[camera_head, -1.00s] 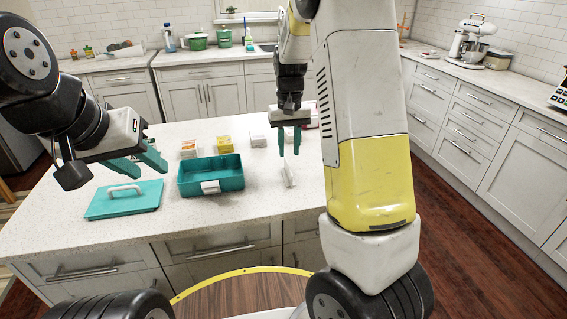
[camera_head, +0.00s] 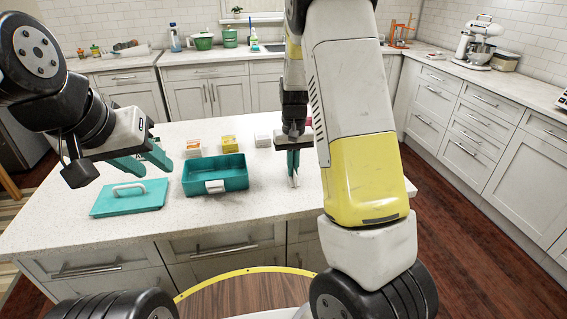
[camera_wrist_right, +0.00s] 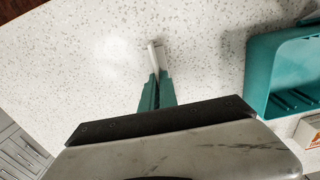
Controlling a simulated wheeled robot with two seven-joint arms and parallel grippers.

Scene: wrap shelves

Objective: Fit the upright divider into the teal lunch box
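The teal lunch box (camera_head: 236,182) stands open on the island counter, with a white latch on its front; part of it shows at the right of the right wrist view (camera_wrist_right: 262,75). The white upright divider (camera_head: 294,183) stands on the counter to the right of the box. It also shows in the right wrist view (camera_wrist_right: 154,54). My right gripper (camera_head: 293,172) points down over the divider, its teal fingers closed on either side of its upper part. My left gripper (camera_head: 148,163) is open and empty above the teal lid (camera_head: 110,206), left of the box.
Behind the box stand an orange-and-white carton (camera_head: 193,148), a yellow carton (camera_head: 229,144) and a white carton (camera_head: 262,140). The lid with its white handle lies left of the box. The counter in front of the box is clear.

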